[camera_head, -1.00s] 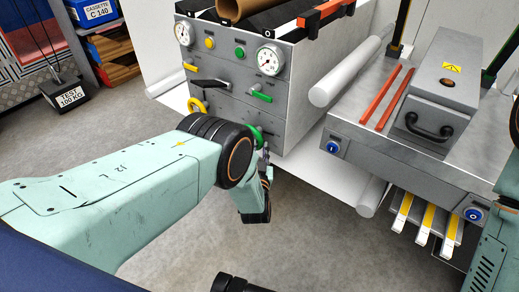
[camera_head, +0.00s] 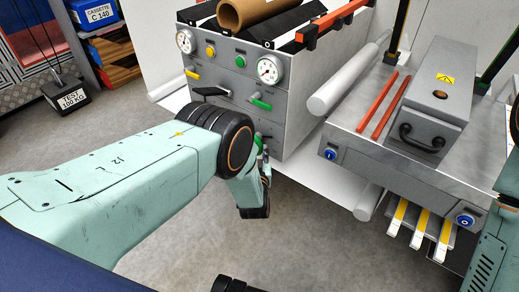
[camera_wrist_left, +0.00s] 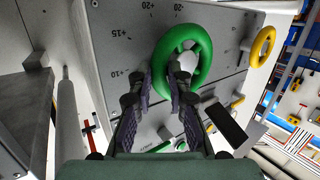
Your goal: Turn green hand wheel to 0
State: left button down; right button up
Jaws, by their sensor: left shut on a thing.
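The green hand wheel (camera_wrist_left: 203,75) fills the upper middle of the left wrist view, on a grey panel with a number scale (+10, +15, +20, -20) around it. My left gripper (camera_wrist_left: 160,78) is shut on the wheel's rim at its left side, one finger each side of it. I cannot make out a pointer on the wheel. In the head view my left gripper (camera_head: 261,150) is at the lower front of the grey cabinet, and my wrist hides most of the wheel. My right gripper is not in view.
A yellow hand wheel (camera_wrist_left: 263,47) sits beside the green one. A machine with a handled box (camera_head: 430,120) stands right. Floor in front is clear.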

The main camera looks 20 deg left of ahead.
aim_at(257, 142)
pick_arm(q)
jog(key=r+n+g+p, duration=0.1)
jog(key=r+n+g+h+p, duration=0.1)
jog(key=p, duration=0.1)
jog(key=shift+w+a+h, duration=0.1)
jog(key=shift+a+h, duration=0.15)
jog(key=shift+h, duration=0.05)
jog(key=n+h+p, duration=0.1)
jog(key=a+r+n+g+p, duration=0.1)
jog(key=shift+w+r+n+h, duration=0.1)
jog(key=shift+w+n+h, duration=0.05)
jog(key=shift+n+h, duration=0.2)
jog(key=shift+w+a+r+n+g+h, duration=0.2)
jog(key=shift+a+n+g+h, duration=0.25)
jog(key=shift+n+h, duration=0.35)
jog(key=shift+w+a+r+n+g+h, duration=0.1)
jog(key=shift+a+r+n+g+h, duration=0.2)
jog(key=shift+n+g+h, duration=0.35)
jog(key=c, duration=1.3)
grip_release()
